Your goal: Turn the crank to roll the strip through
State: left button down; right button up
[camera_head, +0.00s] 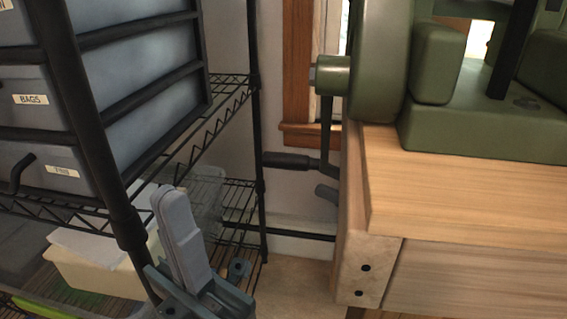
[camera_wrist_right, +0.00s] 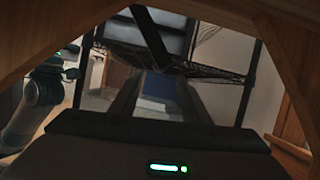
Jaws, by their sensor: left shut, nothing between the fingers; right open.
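The green rolling mill (camera_head: 380,60) stands on the wooden bench at the upper right. Its crank arm (camera_head: 326,125) hangs down from the hub on the mill's left side. The black crank handle (camera_head: 287,160) points left from the arm's lower end, beside the bench. My left gripper (camera_head: 170,197) is shut and empty, pointing up, below and left of the handle and apart from it. My right gripper shows in the wrist view (camera_wrist_right: 157,100), open, with wood around it. A grey rounded tip below the handle may belong to it; I cannot tell. I see no strip.
A black wire shelf (camera_head: 228,88) with grey labelled bins (camera_head: 80,120) fills the left, close to my left gripper. The wooden bench (camera_head: 470,200) edges the right. A narrow gap of floor and wall lies between them.

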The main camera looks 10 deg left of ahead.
aim_at(265, 154)
jog(key=b+x, duration=0.1)
jog(key=x, duration=0.9)
jog(key=shift+a, duration=0.15)
jog(key=shift+s, duration=0.1)
grip_shut()
